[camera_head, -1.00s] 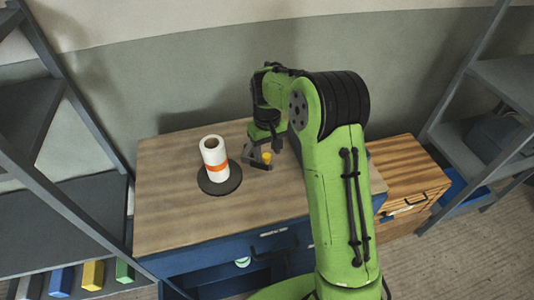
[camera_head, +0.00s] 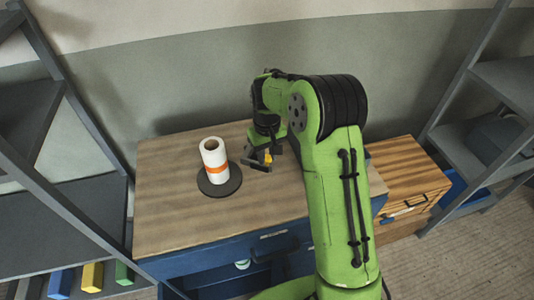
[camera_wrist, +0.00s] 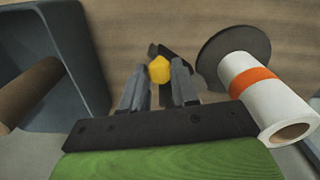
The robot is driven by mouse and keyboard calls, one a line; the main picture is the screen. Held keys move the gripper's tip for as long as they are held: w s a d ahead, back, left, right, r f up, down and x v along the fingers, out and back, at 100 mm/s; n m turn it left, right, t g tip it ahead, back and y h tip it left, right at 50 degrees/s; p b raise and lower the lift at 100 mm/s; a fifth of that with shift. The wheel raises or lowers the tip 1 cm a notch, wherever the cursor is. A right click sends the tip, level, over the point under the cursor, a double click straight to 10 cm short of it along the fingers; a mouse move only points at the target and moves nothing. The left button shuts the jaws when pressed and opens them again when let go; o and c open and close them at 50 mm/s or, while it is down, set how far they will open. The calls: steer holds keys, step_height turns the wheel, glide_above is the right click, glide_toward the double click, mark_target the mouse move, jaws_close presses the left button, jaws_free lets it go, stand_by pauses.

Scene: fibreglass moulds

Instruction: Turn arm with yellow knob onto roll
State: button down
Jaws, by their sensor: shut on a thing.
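The roll (camera_head: 214,157) is white with an orange band. It stands upright on a dark round base (camera_head: 220,188) on the wooden bench top. It also shows in the wrist view (camera_wrist: 262,92), to the right of my gripper. The yellow knob (camera_wrist: 159,69) sits between my fingertips, with a dark arm piece (camera_wrist: 172,62) beside and beyond it. In the head view the knob (camera_head: 268,157) is a small yellow spot to the right of the roll, and the dark arm lies low, apart from the roll. My gripper (camera_wrist: 158,80) is shut on the knob.
The bench top (camera_head: 170,225) is clear in front of the roll. In the wrist view a grey-blue bin (camera_wrist: 90,75) holding a brown cylinder (camera_wrist: 30,92) lies at left. A wooden drawer box (camera_head: 405,178) stands right of the bench. Grey shelving flanks both sides.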

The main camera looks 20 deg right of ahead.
mark_target(245, 160)
steer(key=shift+a, duration=0.15)
steer(key=w+a+m, duration=0.1)
steer(key=a+m, duration=0.7)
steer(key=m, duration=0.1)
steer(key=shift+w+m, duration=0.3)
steer(key=shift+w, duration=0.1)
stand_by(0.5)
steer(key=c, duration=0.9)
jaws_free()
steer(key=shift+o, duration=0.2)
